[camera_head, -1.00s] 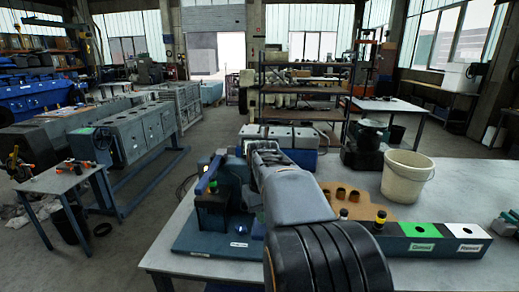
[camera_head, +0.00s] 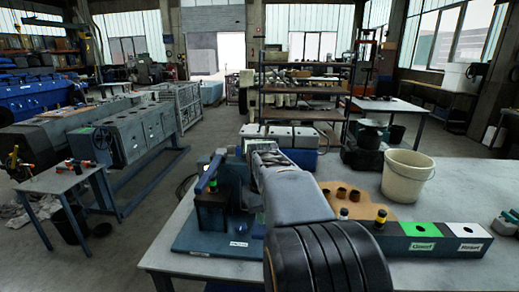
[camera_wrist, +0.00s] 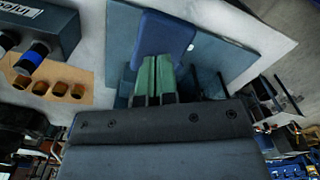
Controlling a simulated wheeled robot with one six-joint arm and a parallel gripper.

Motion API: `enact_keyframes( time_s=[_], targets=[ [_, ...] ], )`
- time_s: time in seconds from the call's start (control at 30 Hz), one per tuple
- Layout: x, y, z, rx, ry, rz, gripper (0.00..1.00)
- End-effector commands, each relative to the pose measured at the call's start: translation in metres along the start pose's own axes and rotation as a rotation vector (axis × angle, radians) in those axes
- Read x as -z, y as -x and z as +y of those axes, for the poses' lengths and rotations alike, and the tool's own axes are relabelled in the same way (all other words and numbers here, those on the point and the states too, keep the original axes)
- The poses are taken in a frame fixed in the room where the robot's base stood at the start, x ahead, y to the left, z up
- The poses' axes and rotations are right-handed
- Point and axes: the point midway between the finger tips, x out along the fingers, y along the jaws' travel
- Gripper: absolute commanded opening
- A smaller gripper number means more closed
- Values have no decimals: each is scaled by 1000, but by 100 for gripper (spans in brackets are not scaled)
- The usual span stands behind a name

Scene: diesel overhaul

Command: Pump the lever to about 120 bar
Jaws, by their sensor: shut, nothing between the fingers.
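The pump stand is a dark block on a blue-grey base plate (camera_head: 215,240) at the left end of the bench. A blue lever (camera_head: 207,174) slants up to the right above it. My arm reaches over the stand from the front and hides its right part. In the wrist view, my gripper (camera_wrist: 158,62) has its two green fingers shut together. A blue block-like part (camera_wrist: 166,34), apparently the lever, lies just beyond the fingertips. I cannot tell whether they touch. No gauge reading can be made out.
On the bench, a brown board (camera_head: 368,207) with dark rings lies right of my arm. A long box with green and white labelled tops (camera_head: 440,242) stands at the front right. A white bucket (camera_head: 405,178) stands behind it. The bench right of the bucket is clear.

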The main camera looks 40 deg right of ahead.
Motion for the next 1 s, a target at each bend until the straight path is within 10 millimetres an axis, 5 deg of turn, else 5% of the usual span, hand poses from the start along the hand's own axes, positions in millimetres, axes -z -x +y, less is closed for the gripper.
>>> enact_keyframes(
  time_s=[1.0],
  targets=[
    [1, -20, 0, 0, 0, -1, 0]
  ],
)
